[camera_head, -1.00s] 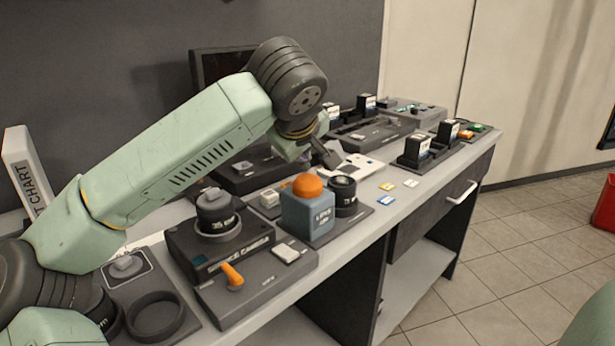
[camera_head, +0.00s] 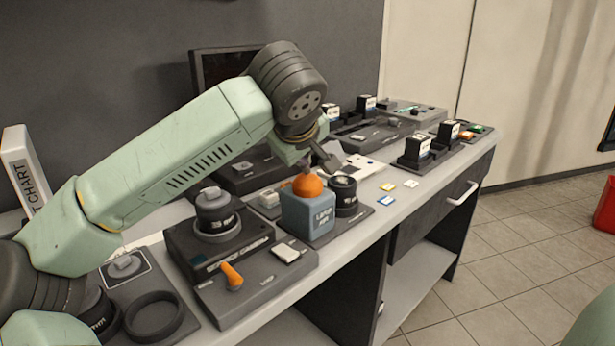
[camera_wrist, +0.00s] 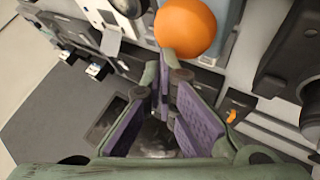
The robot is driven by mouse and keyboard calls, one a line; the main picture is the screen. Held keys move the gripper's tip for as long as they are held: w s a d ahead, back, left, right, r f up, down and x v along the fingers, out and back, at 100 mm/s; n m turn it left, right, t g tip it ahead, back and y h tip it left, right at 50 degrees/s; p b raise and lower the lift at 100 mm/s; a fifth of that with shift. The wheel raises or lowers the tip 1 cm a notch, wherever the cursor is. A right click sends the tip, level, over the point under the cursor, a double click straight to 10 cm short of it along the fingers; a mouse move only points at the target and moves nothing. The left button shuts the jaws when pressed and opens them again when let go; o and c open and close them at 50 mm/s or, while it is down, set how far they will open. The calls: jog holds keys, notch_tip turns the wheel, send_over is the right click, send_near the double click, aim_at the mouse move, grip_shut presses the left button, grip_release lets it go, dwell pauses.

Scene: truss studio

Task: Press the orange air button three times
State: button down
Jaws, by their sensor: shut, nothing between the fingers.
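The orange air button (camera_head: 307,186) is a round dome on top of a blue-grey box with white lettering, labelled as a lens air unit (camera_head: 308,216), near the bench's front edge. My gripper (camera_head: 328,161) is shut and empty, just above and behind the button, slightly right of it in the head view. In the wrist view the orange dome (camera_wrist: 185,28) shows at the top, beyond the purple-padded fingers (camera_wrist: 172,95). I see no clear contact between fingers and dome.
A dark lens (camera_head: 345,195) stands right beside the box. A camera base with an orange lever (camera_head: 232,277) lies to the left. Small coloured cards (camera_head: 388,187) lie to the right. Black battery holders (camera_head: 417,152) stand farther right. The bench front (camera_head: 400,200) has some bare room.

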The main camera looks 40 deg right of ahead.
aim_at(303, 177)
jog(key=shift+f+b, duration=0.6)
jog(key=shift+f, duration=0.2)
dwell(0.4)
dwell(0.4)
jog(key=shift+r+p, duration=0.9)
jog(key=shift+r, duration=0.35)
notch_tip(303, 177, up, 5)
jog(key=p, duration=0.3)
jog(key=shift+p, duration=0.4)
dwell(1.1)
